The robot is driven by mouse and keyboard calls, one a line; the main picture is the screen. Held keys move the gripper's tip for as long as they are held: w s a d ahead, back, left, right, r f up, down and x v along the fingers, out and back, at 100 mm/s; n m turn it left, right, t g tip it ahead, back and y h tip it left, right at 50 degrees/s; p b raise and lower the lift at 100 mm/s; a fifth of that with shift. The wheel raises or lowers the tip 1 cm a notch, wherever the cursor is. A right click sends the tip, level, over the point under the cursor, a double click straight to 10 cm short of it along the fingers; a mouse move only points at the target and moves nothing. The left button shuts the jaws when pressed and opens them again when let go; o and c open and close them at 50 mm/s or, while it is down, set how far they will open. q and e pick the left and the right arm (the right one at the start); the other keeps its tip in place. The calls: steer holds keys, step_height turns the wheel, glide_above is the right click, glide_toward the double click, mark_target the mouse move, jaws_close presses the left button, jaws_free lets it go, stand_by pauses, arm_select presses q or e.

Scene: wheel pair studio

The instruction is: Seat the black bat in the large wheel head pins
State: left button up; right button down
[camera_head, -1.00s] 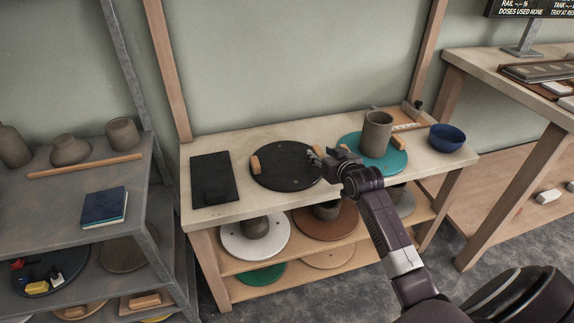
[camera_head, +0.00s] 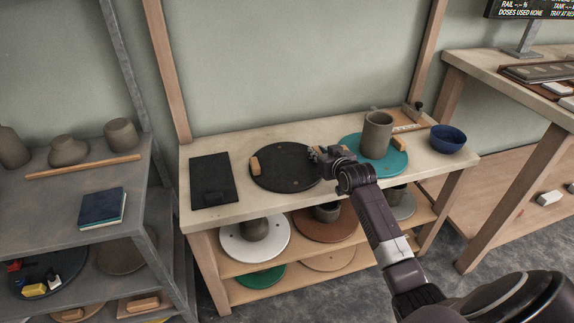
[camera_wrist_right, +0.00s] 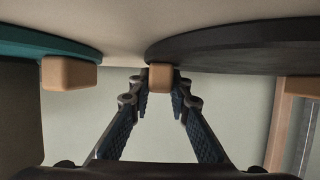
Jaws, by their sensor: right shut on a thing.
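The black bat (camera_head: 283,176), a dark round disc with small holes, lies flat on the pale table at its middle. A wooden lug (camera_head: 255,166) shows on its left edge. My right gripper (camera_head: 316,157) is at the bat's right edge. In the right wrist view the fingers (camera_wrist_right: 160,100) are shut on another wooden lug (camera_wrist_right: 160,78) under the rim of the bat (camera_wrist_right: 235,45). I cannot tell whether the bat is lifted at all. My left gripper and the large wheel head are not in view.
A teal bat (camera_head: 399,165) with a clay cylinder (camera_head: 377,135) on it lies close to the right of the gripper. A blue bowl (camera_head: 447,138) stands farther right. A dark rectangular board (camera_head: 212,172) lies at the left. Several bats lie on the lower shelf.

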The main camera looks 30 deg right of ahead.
steer(key=shift+r, duration=0.1)
stand_by(0.3)
steer(key=shift+w+r, duration=0.1)
steer(key=shift+r, duration=0.55)
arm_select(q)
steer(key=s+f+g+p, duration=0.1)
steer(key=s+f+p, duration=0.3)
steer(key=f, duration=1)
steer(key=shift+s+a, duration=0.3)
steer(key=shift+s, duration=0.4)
arm_select(e)
step_height(320, 180, up, 19)
steer(key=shift+f, duration=0.15)
arm_select(q)
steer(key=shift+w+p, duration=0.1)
steer(key=shift+p, duration=0.2)
